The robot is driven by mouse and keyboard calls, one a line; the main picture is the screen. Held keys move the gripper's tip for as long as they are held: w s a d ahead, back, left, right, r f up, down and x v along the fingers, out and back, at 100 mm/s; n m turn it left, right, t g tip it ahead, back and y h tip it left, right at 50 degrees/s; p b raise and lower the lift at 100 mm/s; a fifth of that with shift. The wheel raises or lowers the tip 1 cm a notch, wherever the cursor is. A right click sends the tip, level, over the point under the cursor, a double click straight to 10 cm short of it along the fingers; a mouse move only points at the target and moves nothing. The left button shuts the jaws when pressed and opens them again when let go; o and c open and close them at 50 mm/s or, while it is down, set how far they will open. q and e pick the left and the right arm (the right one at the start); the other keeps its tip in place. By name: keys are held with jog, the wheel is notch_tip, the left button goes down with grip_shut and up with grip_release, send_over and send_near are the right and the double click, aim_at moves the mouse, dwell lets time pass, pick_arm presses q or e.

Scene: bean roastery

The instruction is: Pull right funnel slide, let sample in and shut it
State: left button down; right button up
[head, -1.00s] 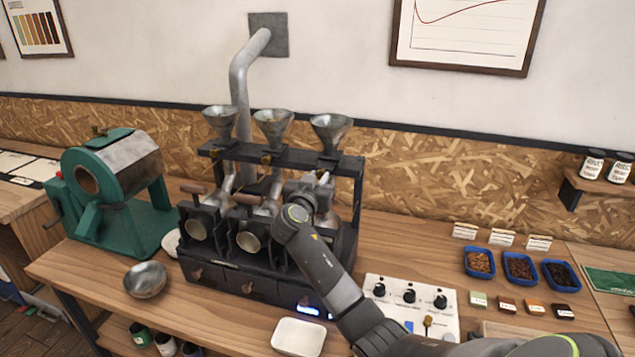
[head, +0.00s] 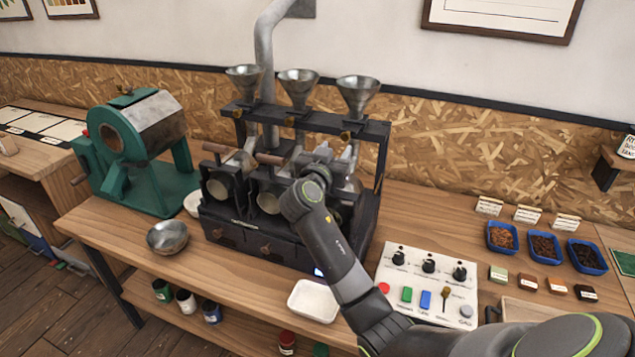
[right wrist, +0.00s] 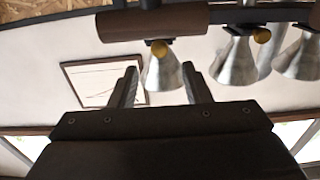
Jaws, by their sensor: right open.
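Three metal funnels stand in a row on the black frame of the sample roaster: left (head: 245,82), middle (head: 298,88) and right (head: 358,95). A small brass slide knob (head: 346,136) sits under the right funnel. My right gripper (head: 338,158) is open in front of the roaster, below the right funnel and apart from the knob. The right wrist view is upside down. There the right funnel (right wrist: 162,72) and its knob (right wrist: 159,48) show between the open fingers, farther off. My arm hides the right roasting barrel. My left gripper is out of view.
A brown wooden handle (right wrist: 150,24) crosses close beyond the fingers in the right wrist view. A metal bowl (head: 167,238), a white tray (head: 314,300) and a control panel (head: 425,282) lie on the counter. A green roaster (head: 135,150) stands left.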

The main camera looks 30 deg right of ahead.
jog(key=b+v, duration=0.4)
jog(key=v, duration=0.7)
jog(key=shift+s+a, duration=0.2)
jog(key=shift+a, duration=0.15)
